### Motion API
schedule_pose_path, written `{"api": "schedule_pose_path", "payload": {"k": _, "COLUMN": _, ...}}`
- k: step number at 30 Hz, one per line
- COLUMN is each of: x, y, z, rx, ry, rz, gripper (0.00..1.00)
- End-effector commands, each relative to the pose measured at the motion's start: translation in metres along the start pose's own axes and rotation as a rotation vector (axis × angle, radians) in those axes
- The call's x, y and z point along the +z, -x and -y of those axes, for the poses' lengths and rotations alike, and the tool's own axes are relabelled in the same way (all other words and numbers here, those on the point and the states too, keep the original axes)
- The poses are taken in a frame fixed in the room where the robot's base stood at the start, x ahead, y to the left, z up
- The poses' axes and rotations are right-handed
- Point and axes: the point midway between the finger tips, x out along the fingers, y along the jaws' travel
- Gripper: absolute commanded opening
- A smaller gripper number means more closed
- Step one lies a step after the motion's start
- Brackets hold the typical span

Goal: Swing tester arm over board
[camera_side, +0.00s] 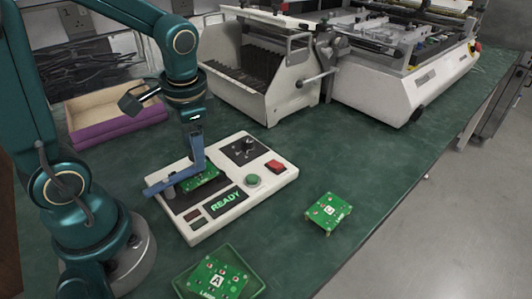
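The tester (275,184) is a white box with a lit READY display (226,202). A green board (203,181) lies in its dark bed, partly covered. The blue-grey tester arm (166,184) extends low across the left side of the bed, towards the board. My gripper (197,158) points down from the wrist at the board's upper left, where a blue-grey upright meets the bar. I cannot tell whether it touches the bar or where one part ends, nor whether its fingers are open or shut.
A green board marked C (329,213) lies on the green table right of the tester. A board marked A (216,280) sits in a green tray (256,272) in front. A purple-sided box (113,128) stands behind left. Large white machines (405,94) fill the back.

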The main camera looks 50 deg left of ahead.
Motion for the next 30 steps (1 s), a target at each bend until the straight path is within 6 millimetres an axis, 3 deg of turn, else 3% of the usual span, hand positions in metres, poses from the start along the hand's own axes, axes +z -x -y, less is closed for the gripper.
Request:
{"api": "schedule_pose_path", "payload": {"k": 9, "x": 0.001, "y": 0.001, "z": 0.000, "rx": 0.000, "ry": 0.000, "rz": 0.005, "gripper": 0.59}}
{"api": "schedule_pose_path", "payload": {"k": 21, "x": 0.000, "y": 0.045, "z": 0.000, "rx": -0.002, "ry": 0.000, "rz": 0.000, "gripper": 0.59}}
{"api": "schedule_pose_path", "payload": {"k": 30, "x": 0.001, "y": 0.051, "z": 0.000, "rx": 0.001, "ry": 0.000, "rz": 0.004, "gripper": 0.59}}
